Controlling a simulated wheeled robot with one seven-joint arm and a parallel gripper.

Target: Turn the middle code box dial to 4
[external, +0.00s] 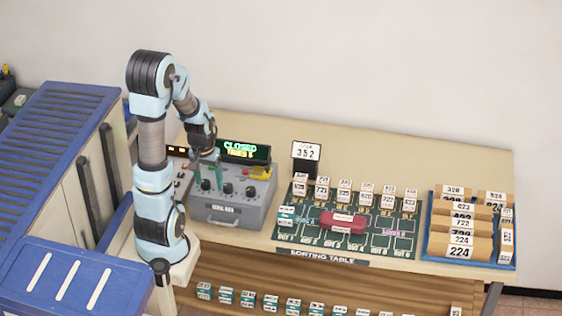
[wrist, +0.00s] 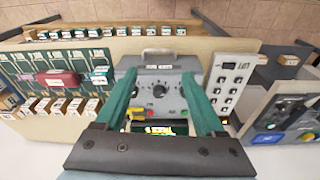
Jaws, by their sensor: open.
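The grey code box (external: 235,208) stands on the left part of the table with a row of dark dials on its sloped top. The middle dial (external: 228,189) is a round black knob. In the wrist view, a black dial (wrist: 159,91) with marks around it lies between my fingers. My gripper (external: 207,178) is open, with its green fingers pointing down over the left part of the box. In the wrist view my gripper (wrist: 159,76) straddles the dial without visible contact.
A display (external: 243,151) behind the box reads "CLOSED" in green. A card (external: 306,151) reads 352. The green sorting board (external: 290,235) with small boxes and a red item (external: 343,221) lies to the right. A blue tray (external: 470,262) of parcels is beyond it.

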